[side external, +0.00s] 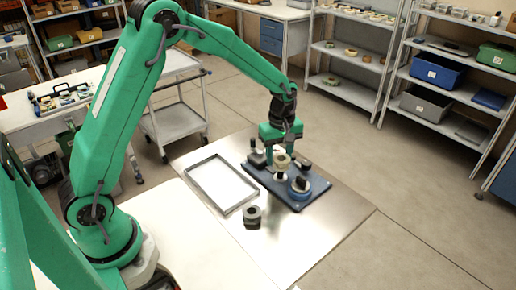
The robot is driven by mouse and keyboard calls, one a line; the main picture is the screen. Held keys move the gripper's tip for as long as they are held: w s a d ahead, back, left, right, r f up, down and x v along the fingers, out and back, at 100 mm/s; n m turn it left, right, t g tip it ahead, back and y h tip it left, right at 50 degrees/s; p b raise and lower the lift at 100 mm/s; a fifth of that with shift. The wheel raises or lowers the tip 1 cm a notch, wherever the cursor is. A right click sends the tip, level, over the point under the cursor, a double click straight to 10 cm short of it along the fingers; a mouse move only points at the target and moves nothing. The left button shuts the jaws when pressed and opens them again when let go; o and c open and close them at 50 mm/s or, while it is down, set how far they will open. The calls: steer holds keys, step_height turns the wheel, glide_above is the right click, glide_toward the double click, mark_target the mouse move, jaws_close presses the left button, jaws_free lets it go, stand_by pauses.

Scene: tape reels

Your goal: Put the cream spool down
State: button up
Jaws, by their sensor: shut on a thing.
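The cream spool (282,161) is between the fingers of my gripper (280,159), in the side external view. My gripper points down and is shut on the spool, over the dark blue board (262,182). A short pale and dark upright shape shows just below the spool; I cannot tell whether the spool touches it. The fingers hide part of the board's back.
An empty shallow grey tray (219,211) lies on the metal table left of the board. A dark spool (252,216) stands in front of the board. The metal table top (310,238) is clear at the front right. Shelves and a trolley stand farther back.

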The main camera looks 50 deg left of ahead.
mark_target(279, 155)
steer(key=shift+f, duration=0.5)
steer(key=shift+f, duration=0.55)
steer(key=o, duration=1)
steer(key=shift+c, duration=0.2)
step_height(279, 155, up, 13)
steer(key=shift+s+r, duration=0.1)
steer(key=shift+r, duration=0.1)
stand_by(0.4)
